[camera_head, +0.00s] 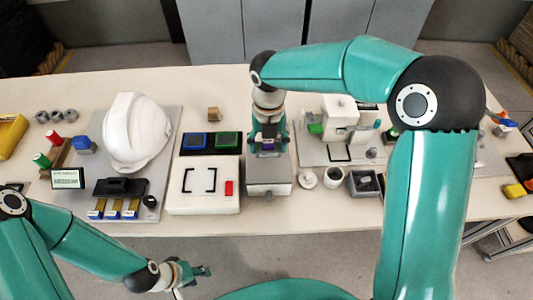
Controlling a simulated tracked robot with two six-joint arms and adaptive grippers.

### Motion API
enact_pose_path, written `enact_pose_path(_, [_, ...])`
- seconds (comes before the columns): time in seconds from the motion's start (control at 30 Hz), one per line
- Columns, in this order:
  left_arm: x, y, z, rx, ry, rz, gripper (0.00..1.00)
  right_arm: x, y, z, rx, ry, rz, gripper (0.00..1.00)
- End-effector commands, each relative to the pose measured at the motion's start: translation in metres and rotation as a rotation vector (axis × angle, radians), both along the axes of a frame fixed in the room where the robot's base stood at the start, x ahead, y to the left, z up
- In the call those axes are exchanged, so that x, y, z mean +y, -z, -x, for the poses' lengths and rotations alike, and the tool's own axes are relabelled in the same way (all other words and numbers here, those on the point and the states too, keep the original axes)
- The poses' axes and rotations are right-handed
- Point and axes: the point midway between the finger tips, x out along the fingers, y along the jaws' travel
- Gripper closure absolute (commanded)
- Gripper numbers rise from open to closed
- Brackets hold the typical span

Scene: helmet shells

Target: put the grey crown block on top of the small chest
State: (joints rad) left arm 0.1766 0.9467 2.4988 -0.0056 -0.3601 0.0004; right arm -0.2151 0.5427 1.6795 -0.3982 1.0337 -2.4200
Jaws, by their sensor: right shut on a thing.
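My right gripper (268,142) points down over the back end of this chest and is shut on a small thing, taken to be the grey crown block. The jaws hide most of it, and its shape is hard to make out. I cannot tell whether it touches the chest. My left gripper (198,271) is low in front of the table, away from the objects; its jaw opening is unclear.
Left of the chest are a white box (181,203) with a red bar and a dark tray with blue and green squares (210,141). A white helmet (135,132) stands further left.

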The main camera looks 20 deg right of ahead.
Motion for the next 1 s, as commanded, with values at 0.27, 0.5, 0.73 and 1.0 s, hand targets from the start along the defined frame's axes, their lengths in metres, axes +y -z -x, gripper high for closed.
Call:
enact_pose_path(0.27, [0.0, -0.001, 0.0, 0.0, 0.0, 0.0, 0.6, 0.0, 0.03, 0.001, 0.004, 0.0, 0.001, 0.69])
enact_pose_path(0.5, [0.0, -0.002, 0.0, 0.0, 0.0, 0.0, 0.6, 0.0, 0.045, 0.0, -0.001, 0.001, 0.0, 0.69])
enact_pose_path(0.73, [0.0, 0.0, 0.0, 0.0, 0.0, 0.0, 0.6, 0.0, 0.047, 0.0, -0.001, 0.001, 0.0, 0.69])
enact_pose_path(1.0, [0.0, -0.001, 0.0, 0.0, 0.0, 0.0, 0.6, 0.0, 0.047, 0.0, 0.0, 0.0, 0.0, 0.09])
